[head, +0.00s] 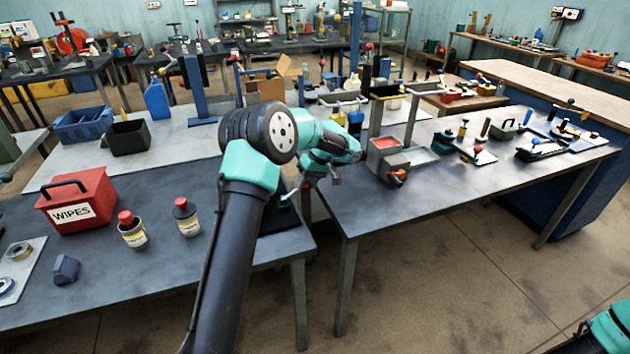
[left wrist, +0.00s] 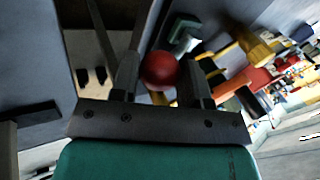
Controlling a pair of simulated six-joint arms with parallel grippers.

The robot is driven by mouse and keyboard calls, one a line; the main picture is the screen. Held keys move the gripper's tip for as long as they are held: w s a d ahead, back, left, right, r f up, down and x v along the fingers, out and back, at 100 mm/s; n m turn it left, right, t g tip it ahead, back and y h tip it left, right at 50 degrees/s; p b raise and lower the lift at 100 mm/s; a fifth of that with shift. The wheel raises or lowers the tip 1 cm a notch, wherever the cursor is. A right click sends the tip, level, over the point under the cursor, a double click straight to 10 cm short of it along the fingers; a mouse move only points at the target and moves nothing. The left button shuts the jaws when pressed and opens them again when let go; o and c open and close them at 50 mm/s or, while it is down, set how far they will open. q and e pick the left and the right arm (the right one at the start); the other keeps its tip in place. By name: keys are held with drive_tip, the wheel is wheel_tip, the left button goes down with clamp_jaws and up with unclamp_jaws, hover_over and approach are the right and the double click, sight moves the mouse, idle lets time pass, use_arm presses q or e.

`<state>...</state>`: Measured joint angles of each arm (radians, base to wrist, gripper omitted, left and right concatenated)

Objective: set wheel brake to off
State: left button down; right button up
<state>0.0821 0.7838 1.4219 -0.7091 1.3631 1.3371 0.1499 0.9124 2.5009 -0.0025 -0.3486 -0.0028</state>
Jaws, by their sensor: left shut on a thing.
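A red ball knob (left wrist: 160,70) sits between the two fingers of my left gripper (left wrist: 163,78) in the left wrist view. The gripper is shut on it. The ball hides part of what lies behind it, and I cannot tell what it is mounted on. No label or brake position can be read. My right gripper is out of view; only part of my right arm shows in the lower right corner.
A red WIPES box (head: 78,200) and two red-capped bottles (head: 133,232) (head: 187,218) stand on the left table. A grey fixture with trays (head: 390,155) is close right of my left wrist. The right table's front edge (head: 470,217) is clear.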

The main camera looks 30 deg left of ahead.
use_arm(q)
drive_tip(key=shift+d+f, duration=0.1)
drive_tip(key=shift+f, duration=0.2)
drive_tip(key=c, duration=0.6)
unclamp_jaws()
drive_tip(key=shift+w, duration=0.1)
drive_tip(key=shift+c, duration=0.2)
drive_tip(key=shift+r, duration=0.1)
drive_tip(key=shift+r, duration=0.15)
drive_tip(key=v, duration=1.7)
